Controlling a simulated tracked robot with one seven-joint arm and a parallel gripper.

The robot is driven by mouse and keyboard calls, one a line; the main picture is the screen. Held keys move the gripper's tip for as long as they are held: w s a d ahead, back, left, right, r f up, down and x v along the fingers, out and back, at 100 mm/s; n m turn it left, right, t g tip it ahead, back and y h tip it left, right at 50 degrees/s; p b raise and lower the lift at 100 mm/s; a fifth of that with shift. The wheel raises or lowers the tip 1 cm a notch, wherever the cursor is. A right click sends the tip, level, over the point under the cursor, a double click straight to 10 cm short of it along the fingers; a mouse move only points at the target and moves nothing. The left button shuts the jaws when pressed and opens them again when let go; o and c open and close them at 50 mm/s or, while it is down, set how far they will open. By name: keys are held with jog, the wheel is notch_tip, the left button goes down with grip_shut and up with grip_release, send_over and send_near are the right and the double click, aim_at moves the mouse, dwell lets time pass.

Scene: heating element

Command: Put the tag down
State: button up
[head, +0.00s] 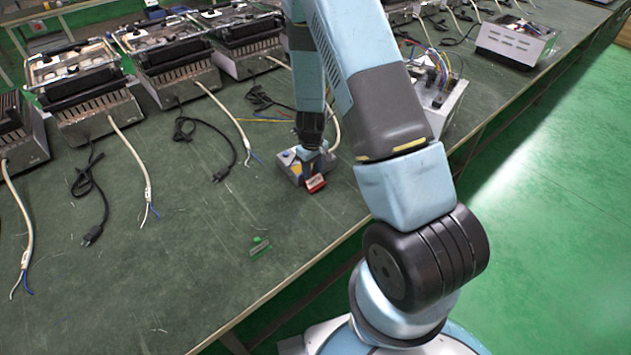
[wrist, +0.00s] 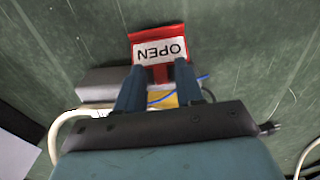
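The tag is a small red piece with a white face reading OPEN. In the wrist view the tag (wrist: 158,50) lies just beyond my fingertips, its lettering upside down. A red part of it fills the space between the two fingers of my gripper (wrist: 160,72), which look closed on it. In the head view the tag (head: 315,184) is just below my gripper (head: 311,160), at the front of a small grey box. I cannot tell whether the tag touches the table (head: 190,240).
The small grey box (head: 286,163) with yellow and blue parts is close behind the tag. A small green piece (head: 260,246) lies nearer the front edge. Heater units (head: 85,95) with loose cables line the back. The table left of the tag is mostly clear.

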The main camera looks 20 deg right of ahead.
grip_shut()
jog(key=shift+r, duration=0.1)
dwell(0.4)
